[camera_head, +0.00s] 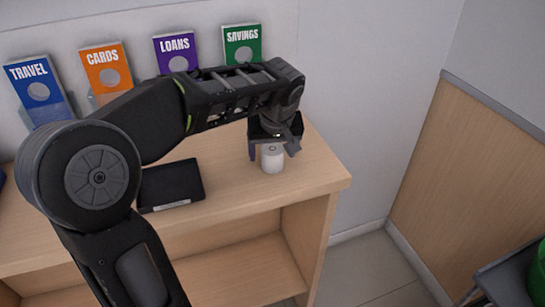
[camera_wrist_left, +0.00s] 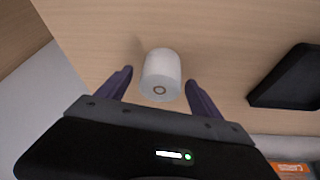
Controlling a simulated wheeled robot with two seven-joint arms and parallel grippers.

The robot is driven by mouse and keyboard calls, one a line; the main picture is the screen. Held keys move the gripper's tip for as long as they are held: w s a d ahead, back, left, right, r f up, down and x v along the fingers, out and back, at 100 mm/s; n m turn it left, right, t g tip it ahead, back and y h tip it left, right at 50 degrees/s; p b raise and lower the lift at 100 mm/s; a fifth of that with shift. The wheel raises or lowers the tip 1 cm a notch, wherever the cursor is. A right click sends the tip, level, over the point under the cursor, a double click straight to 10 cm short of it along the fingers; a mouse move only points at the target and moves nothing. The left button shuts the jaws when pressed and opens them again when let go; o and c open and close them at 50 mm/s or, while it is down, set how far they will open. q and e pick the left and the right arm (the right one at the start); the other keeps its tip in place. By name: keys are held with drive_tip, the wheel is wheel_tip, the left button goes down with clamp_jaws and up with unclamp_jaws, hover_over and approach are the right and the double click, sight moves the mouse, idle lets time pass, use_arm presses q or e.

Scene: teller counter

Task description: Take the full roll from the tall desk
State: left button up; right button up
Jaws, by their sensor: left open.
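A white roll (camera_head: 272,159) stands upright on the top of the tall wooden desk (camera_head: 232,181), near its right end. In the left wrist view the roll (camera_wrist_left: 161,73) shows a small brown core in its end face. My left gripper (camera_head: 272,152) is right over the roll and open. In the left wrist view its two dark fingers (camera_wrist_left: 158,84) are spread on either side of the roll, with a gap on each side. My right gripper does not show in either view.
A flat black box (camera_head: 170,185) lies on the desk left of the roll. Travel (camera_head: 38,88), cards (camera_head: 106,68), loans (camera_head: 176,51) and savings (camera_head: 242,42) leaflets stand along the wall behind. A green item (camera_head: 538,272) shows at the lower right edge.

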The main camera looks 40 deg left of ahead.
sight(273, 148)
use_arm(q)
drive_tip(key=c, duration=1.5)
wheel_tip(273, 148, up, 10)
